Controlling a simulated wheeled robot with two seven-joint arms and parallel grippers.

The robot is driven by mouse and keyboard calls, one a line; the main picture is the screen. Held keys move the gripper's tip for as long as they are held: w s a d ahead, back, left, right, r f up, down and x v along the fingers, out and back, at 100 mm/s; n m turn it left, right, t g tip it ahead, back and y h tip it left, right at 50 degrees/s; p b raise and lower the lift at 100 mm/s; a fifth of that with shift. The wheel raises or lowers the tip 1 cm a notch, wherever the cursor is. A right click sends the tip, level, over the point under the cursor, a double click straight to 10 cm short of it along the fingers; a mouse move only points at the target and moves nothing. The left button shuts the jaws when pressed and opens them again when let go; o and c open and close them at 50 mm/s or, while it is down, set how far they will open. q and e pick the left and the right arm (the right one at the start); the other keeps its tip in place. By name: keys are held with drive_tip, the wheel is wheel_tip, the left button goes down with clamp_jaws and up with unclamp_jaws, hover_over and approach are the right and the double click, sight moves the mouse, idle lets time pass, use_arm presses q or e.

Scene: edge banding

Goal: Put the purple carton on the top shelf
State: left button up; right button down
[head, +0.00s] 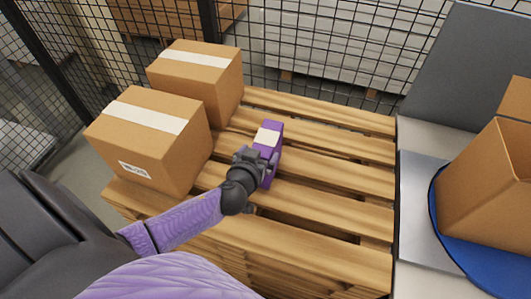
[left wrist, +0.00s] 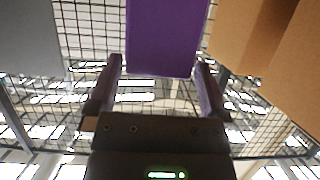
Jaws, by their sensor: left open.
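The purple carton (head: 277,132) stands on the wooden pallet, with a pale patch on its upper part. My left gripper (head: 257,158) is right at it on its near side and hides part of it. In the left wrist view the purple carton (left wrist: 167,38) reaches between the tips of my left gripper (left wrist: 159,72). The fingers are apart, one on each side, with gaps showing beside the carton. My right gripper is not in view. I cannot make out a top shelf.
Two brown taped boxes (head: 150,145) (head: 195,80) stand on the pallet's left part. The pallet's slats (head: 335,180) are bare on the right. Black mesh fencing (head: 330,60) stands behind. An open brown box (head: 485,185) sits on a blue disc (head: 480,265) at right.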

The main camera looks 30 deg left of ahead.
sight(264, 148)
use_arm(q)
drive_tip(key=x, duration=0.3)
drive_tip(key=shift+w+f+b, duration=0.15)
drive_tip(key=shift+w+b, duration=0.15)
drive_tip(key=shift+s, duration=0.1)
clamp_jaws()
